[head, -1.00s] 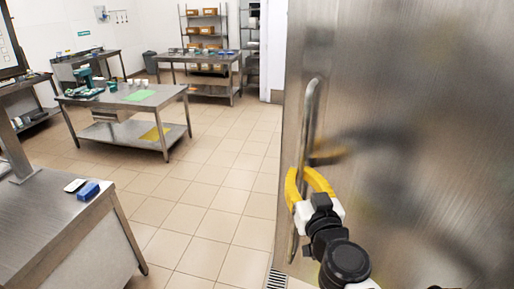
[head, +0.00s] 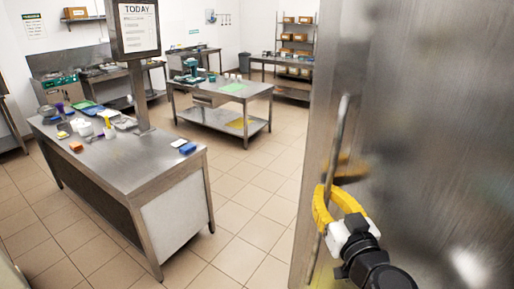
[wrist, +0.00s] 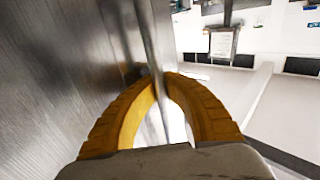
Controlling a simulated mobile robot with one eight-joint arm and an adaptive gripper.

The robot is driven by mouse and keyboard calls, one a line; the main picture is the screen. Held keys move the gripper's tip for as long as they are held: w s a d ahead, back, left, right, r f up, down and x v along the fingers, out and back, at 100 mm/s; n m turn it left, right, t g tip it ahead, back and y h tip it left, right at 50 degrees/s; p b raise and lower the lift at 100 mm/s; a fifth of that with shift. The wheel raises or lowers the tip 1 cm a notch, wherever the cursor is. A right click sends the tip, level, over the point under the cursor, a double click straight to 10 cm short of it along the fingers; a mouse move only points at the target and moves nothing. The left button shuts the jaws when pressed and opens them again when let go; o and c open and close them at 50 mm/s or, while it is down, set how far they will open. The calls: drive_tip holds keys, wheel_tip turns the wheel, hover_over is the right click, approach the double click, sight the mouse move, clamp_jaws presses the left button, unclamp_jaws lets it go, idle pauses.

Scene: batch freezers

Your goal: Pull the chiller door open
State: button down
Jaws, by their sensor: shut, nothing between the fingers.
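The chiller door (head: 430,110) is a tall brushed-metal panel filling the right of the head view; it also fills the left of the wrist view (wrist: 50,80). Its handle (head: 341,125) is a long, thin upright metal bar near the door's left edge. My gripper (head: 329,190) has yellow curved fingers and is at the lower part of the handle. In the wrist view the fingertips (wrist: 165,76) come together at the bar (wrist: 150,35), and the bar runs on down into the loop between the fingers. Whether they touch the bar is unclear. The door's hinge side is out of view.
A steel table (head: 150,180) with small items and a sign screen (head: 136,25) stands at the left. A second table (head: 225,95) and shelving (head: 296,50) are farther back. Tiled floor (head: 255,205) is clear between the tables and the door.

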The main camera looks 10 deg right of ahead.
sight(335, 155)
drive_tip(key=c, duration=2.2)
unclamp_jaws()
drive_tip(key=shift+d+f, duration=0.1)
drive_tip(key=shift+d, duration=0.05)
drive_tip(key=o, duration=0.6)
drive_tip(key=shift+s+d, duration=0.1)
drive_tip(key=shift+d, duration=0.1)
drive_tip(key=shift+o, duration=0.8)
drive_tip(key=shift+s+d, duration=0.1)
drive_tip(key=shift+d, duration=0.05)
drive_tip(key=shift+a, duration=0.25)
drive_tip(key=shift+r, duration=5.05)
